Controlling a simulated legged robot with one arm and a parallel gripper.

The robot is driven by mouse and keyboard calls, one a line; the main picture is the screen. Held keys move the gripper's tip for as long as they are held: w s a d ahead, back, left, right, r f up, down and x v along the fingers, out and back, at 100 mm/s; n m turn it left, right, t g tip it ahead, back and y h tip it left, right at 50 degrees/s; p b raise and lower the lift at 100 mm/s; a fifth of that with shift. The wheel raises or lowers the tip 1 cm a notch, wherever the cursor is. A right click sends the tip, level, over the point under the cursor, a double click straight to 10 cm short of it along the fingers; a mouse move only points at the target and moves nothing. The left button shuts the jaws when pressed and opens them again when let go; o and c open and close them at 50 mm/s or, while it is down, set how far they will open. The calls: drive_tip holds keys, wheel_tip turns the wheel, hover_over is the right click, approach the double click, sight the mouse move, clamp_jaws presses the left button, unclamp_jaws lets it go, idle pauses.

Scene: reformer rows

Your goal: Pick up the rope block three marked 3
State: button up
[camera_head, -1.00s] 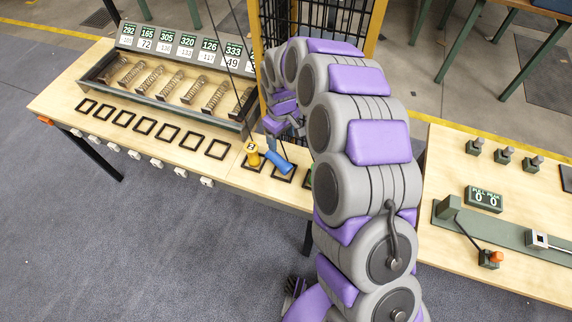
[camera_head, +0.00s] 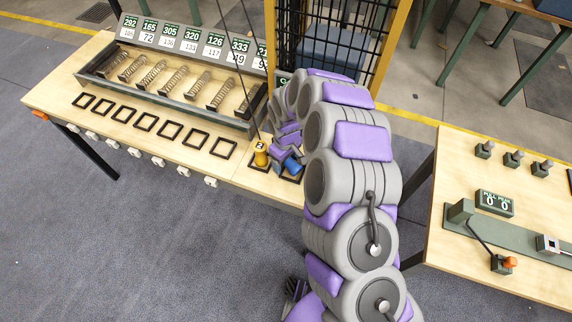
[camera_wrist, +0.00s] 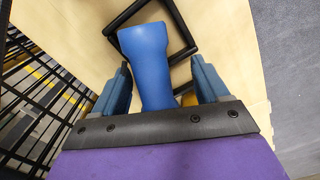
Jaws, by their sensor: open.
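A blue spool-shaped block (camera_wrist: 148,60) stands out between the two fingers of my gripper (camera_wrist: 162,74) in the wrist view. The fingers are apart, with a gap on each side of the block. No number shows on it, so I cannot tell its marking. In the head view the blue block (camera_head: 292,165) is partly hidden by my gripper. A yellow block (camera_head: 261,154) with a dark mark on top, seemingly a 2, stands just left of it. A sliver of the yellow block (camera_wrist: 188,98) shows behind my gripper in the wrist view.
A black square frame (camera_wrist: 186,40) lies by the blue block. A row of empty black frames (camera_head: 170,130) and a tray of springs (camera_head: 160,96) are to the left. A black mesh panel (camera_head: 335,40) stands behind. A separate table (camera_head: 450,220) is at right.

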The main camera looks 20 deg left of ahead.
sight(294, 162)
drive_tip(key=shift+d+f, duration=0.2)
drive_tip(key=shift+f, duration=0.05)
drive_tip(key=shift+d+r, duration=0.15)
drive_tip(key=shift+d, duration=0.8)
drive_tip(key=shift+d+r, duration=0.1)
drive_tip(key=shift+d, duration=0.4)
drive_tip(key=c, duration=0.3)
drive_tip(key=shift+a, duration=0.15)
drive_tip(key=shift+c, duration=0.7)
drive_tip(key=shift+a, duration=0.85)
drive_tip(key=c, duration=0.5)
drive_tip(key=shift+c, duration=0.5)
drive_tip(key=shift+d, duration=0.3)
clamp_jaws()
